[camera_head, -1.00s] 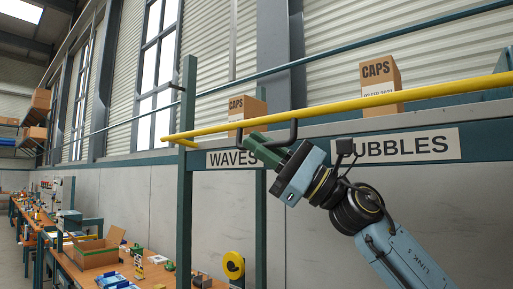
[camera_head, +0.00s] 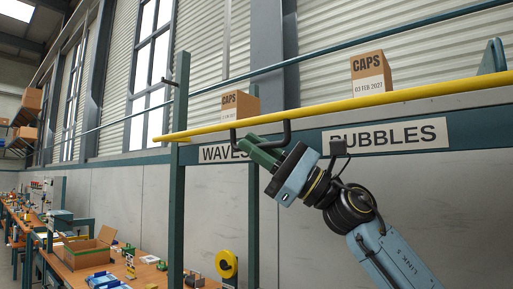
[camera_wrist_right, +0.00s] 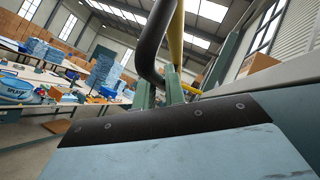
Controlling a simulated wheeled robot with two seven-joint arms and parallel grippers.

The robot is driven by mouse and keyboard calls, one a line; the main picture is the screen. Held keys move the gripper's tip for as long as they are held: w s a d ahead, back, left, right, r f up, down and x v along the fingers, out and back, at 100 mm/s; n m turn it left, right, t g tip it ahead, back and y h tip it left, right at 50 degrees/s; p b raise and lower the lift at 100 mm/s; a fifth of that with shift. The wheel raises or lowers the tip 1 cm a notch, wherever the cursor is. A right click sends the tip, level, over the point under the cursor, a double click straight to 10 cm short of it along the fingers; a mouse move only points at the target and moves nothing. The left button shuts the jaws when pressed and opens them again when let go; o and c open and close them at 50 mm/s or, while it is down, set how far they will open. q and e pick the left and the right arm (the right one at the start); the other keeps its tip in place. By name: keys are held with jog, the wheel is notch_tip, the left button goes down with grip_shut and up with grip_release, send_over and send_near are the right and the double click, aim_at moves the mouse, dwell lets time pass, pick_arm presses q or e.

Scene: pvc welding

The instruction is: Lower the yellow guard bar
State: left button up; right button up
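The yellow guard bar (camera_head: 330,110) runs across the head view, rising slightly to the right, in front of the shelf with the cartons. A dark bent handle (camera_head: 288,132) hangs under it. My right gripper (camera_head: 257,147) reaches up from the lower right, its green fingers at the handle's lower run. In the right wrist view the handle (camera_wrist_right: 151,45) comes down between the two green fingers (camera_wrist_right: 160,92), which look closed around it. The yellow bar (camera_wrist_right: 176,40) shows just behind it. The contact itself is partly hidden. My left gripper is out of view.
Two CAPS cartons, a left one (camera_head: 240,103) and a right one (camera_head: 371,72), stand behind the bar. The signs WAVES (camera_head: 222,154) and BUBBLES (camera_head: 390,136) are on the beam below. A teal post (camera_head: 178,200) stands left. Workbenches (camera_head: 150,272) with boxes lie lower left.

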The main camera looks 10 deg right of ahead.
jog(key=o, duration=0.4)
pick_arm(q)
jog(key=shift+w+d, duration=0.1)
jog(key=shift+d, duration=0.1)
